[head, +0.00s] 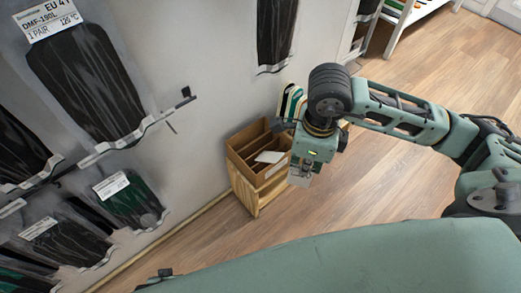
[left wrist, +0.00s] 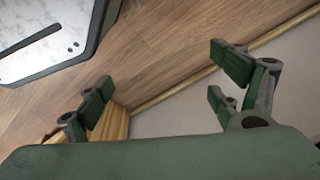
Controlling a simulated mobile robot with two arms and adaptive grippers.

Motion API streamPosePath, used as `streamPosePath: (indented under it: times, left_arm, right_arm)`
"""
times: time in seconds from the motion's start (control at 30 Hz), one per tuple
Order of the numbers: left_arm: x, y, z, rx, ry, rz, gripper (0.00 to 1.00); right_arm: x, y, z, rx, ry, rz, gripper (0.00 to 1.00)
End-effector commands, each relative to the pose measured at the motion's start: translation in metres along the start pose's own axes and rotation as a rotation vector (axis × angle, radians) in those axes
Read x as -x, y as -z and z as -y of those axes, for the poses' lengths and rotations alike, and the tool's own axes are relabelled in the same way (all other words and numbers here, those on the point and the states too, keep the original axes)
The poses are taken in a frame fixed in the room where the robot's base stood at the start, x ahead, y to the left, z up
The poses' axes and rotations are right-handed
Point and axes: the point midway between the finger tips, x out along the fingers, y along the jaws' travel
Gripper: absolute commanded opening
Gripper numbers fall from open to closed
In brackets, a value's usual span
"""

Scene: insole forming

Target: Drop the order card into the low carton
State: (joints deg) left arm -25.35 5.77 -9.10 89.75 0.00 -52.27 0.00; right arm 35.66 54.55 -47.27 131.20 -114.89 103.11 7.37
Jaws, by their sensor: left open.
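The low carton (head: 240,163) is a brown open box with dividers, on a light wooden stand near the wall in the head view. A white card (head: 270,157), which looks like the order card, lies tilted in its opening. My right gripper (head: 301,180) points down just right of the carton. A small pale patch shows at its fingertips; I cannot tell whether it is held or part of the gripper. My left gripper (left wrist: 164,88) shows in the left wrist view with its fingers wide apart and nothing between them.
Black insole packs with white labels (head: 85,85) hang on the wall at the left. A striped insole-like item (head: 290,101) stands behind the carton. A white shelf (head: 408,18) is at the back. The wooden floor (head: 400,180) at the right is clear.

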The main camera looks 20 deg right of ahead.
Motion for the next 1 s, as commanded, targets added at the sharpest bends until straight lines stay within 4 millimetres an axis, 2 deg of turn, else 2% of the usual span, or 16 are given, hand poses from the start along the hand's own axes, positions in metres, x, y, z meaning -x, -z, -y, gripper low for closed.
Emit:
streamPosePath:
  times: [0.03,0.2,0.37,0.47,0.7,1.0]
  left_arm:
    - [-0.003,0.005,0.000,0.001,0.001,-0.010,0.86]
    - [0.013,0.020,0.001,0.004,0.003,-0.023,0.86]
    - [0.022,0.026,0.002,0.005,0.003,-0.029,0.86]
    - [0.025,0.027,0.002,0.005,0.004,-0.029,0.86]
    - [0.022,0.026,0.002,0.005,0.003,-0.028,0.86]
    - [0.029,0.030,0.002,0.006,0.004,-0.033,0.86]
  right_arm:
    - [-0.020,0.004,-0.001,-0.111,0.000,-0.004,0.00]
    - [-0.046,0.014,0.000,-0.421,0.007,-0.010,0.00]
    - [-0.056,0.018,0.001,-0.575,0.014,-0.011,0.00]
    - [-0.057,0.012,0.005,-0.608,0.014,-0.009,0.00]
    - [-0.056,-0.036,0.037,-0.612,0.013,-0.006,0.00]
    - [-0.057,-0.099,0.081,-0.610,0.013,-0.010,0.00]
